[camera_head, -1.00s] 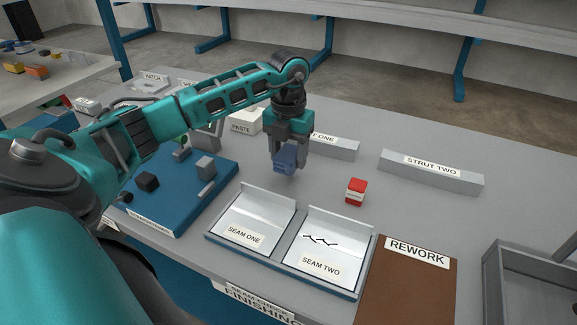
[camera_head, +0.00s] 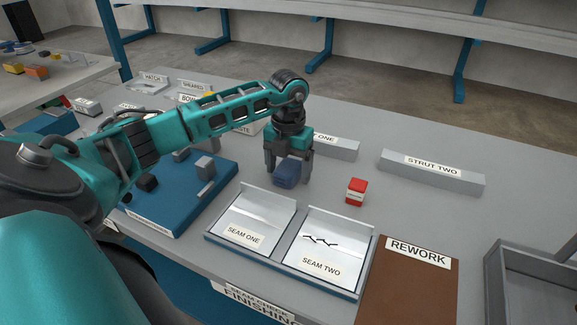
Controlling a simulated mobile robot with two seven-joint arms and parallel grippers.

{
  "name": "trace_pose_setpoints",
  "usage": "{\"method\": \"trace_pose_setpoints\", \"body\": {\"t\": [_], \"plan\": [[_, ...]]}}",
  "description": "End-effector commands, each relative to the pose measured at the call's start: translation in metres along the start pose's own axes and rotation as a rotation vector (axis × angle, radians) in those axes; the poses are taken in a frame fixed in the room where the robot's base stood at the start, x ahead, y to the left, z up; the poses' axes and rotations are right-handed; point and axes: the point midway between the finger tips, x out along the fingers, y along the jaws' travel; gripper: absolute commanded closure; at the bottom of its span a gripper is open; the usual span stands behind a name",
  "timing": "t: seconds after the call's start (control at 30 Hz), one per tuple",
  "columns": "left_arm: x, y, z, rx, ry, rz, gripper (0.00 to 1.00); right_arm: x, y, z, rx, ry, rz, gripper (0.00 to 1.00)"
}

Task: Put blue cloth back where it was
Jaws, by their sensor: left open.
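The blue cloth (camera_head: 288,173) is a small dark blue bundle at the grey table's middle, behind the seam one panel. My left gripper (camera_head: 288,172) points down over it, its fingers apart on either side of the cloth. The cloth appears to be on or very close to the table top. Whether the fingers touch it I cannot tell. My right gripper is not in view.
Strut two (camera_head: 432,172) lies behind. A blue jig board (camera_head: 180,213) is at left.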

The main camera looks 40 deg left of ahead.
Motion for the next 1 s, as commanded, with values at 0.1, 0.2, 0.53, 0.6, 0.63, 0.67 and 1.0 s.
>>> {"method": "trace_pose_setpoints", "body": {"t": [0.1, 0.2, 0.53, 0.6, 0.63, 0.67, 1.0], "plan": [[0.000, 0.000, 0.000, 0.000, 0.000, 0.000, 0.17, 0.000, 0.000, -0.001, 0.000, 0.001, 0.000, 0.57], [-0.006, 0.000, 0.000, 0.000, -0.001, 0.000, 0.17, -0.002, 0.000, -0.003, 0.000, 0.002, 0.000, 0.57], [-0.068, 0.000, 0.001, 0.001, -0.006, -0.001, 0.17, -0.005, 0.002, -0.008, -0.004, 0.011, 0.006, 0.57], [-0.082, 0.000, 0.001, 0.000, -0.005, -0.001, 0.17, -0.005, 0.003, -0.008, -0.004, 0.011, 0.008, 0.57], [-0.088, 0.000, 0.001, -0.001, -0.005, -0.001, 0.17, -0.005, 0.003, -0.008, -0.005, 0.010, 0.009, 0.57], [-0.094, 0.000, 0.001, -0.001, -0.005, -0.001, 0.17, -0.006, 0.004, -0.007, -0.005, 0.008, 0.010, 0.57], [-0.123, 0.000, 0.000, -0.001, 0.000, 0.001, 0.17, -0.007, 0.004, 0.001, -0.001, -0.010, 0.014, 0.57]]}}
